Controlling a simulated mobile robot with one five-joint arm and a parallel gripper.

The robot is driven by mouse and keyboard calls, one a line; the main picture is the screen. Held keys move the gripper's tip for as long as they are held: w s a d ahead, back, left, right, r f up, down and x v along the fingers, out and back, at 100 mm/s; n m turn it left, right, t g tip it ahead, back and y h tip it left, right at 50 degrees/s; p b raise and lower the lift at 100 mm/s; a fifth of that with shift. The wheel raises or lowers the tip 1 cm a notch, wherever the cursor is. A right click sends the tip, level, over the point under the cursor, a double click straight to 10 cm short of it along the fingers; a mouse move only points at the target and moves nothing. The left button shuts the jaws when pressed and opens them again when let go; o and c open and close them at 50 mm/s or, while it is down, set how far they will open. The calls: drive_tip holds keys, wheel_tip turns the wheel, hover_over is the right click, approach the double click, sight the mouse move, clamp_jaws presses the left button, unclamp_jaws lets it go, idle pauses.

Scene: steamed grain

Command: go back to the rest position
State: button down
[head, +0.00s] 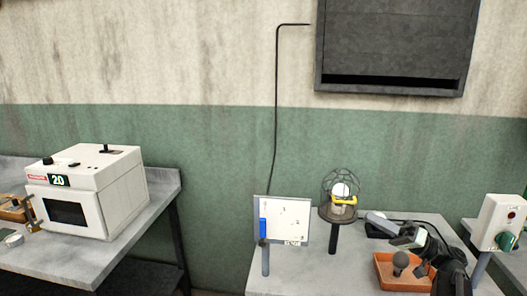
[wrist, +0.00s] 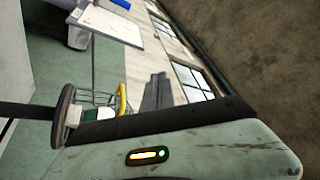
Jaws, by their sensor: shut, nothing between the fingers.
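My gripper (head: 373,218) is at the right of the head view, above the grey table.
A white board (head: 282,221) stands farther left. An orange tray (head: 384,284) holds a dark round-headed object (head: 401,261). A control box (head: 502,222) stands right; a white oven (head: 85,190) is on the left table.

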drive_tip(key=a+f+n+g+h+p, duration=0.1)
drive_tip(key=a+f+g+p, duration=0.15)
drive_tip(key=a, duration=0.75)
drive_tip(key=a+f+g+h+p, duration=0.1)
drive_tip(key=a+f+g+h, duration=0.15)
drive_tip(key=a, duration=0.65)
drive_tip(key=s+a+f+g+h+p, duration=0.3)
drive_tip(key=s+a+f+g+h, duration=0.15)
drive_tip(key=a+f, duration=0.5)
wheel_tip(320, 180, down, 7)
drive_tip(key=s+d+m+h, duration=0.1)
drive_tip(key=s+d+h, duration=0.2)
drive_tip(key=h, duration=0.4)
drive_tip(key=d+f+m+h, duration=0.1)
drive_tip(key=d+f+h, duration=0.1)
drive_tip(key=d, duration=0.3)
drive_tip(key=w+d+f+m+t+h, duration=0.1)
drive_tip(key=d+m+h, duration=0.1)
drive_tip(key=d, duration=0.4)
drive_tip(key=shift+d+f+m+h, duration=0.2)
drive_tip(key=shift+f+m+h, duration=0.15)
drive_tip(key=shift+h, duration=0.55)
